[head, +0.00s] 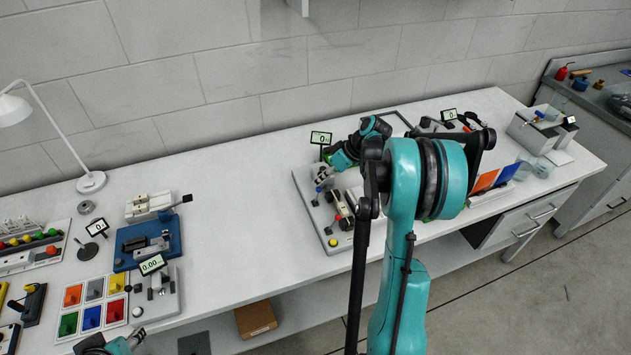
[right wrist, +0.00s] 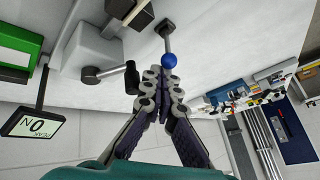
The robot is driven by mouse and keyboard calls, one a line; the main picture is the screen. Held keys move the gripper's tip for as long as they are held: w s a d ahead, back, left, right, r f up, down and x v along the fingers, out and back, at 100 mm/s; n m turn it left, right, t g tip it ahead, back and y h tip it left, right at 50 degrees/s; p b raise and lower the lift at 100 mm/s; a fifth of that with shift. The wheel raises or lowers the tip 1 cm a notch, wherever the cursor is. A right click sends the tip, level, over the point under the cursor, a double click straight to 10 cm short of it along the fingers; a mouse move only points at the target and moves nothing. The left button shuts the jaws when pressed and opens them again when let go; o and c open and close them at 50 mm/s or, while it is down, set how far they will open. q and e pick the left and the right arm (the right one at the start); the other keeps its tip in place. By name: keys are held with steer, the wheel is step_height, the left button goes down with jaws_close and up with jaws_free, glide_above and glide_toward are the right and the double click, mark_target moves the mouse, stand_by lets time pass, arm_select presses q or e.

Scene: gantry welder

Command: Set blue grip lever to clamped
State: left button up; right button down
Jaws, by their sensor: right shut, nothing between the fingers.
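In the head view my right gripper (head: 327,174) is over the grey fixture plate (head: 318,218), partly hidden by my own arm. My left gripper (head: 136,338) is at the bottom left edge, mostly cut off, its fingers unclear.
A second lever with a black handle (right wrist: 131,78) stands left of the fingertips. A force display (right wrist: 36,125) reads 0, beside a green block (right wrist: 18,52). A blue fixture (head: 148,243) and a tray of coloured tiles (head: 92,305) lie left. The bench between is clear.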

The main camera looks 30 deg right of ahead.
stand_by(0.3)
arm_select(q)
steer(key=shift+r+p, duration=0.5)
steer(key=shift+p, duration=0.05)
arm_select(e)
steer(key=shift+r, duration=0.8)
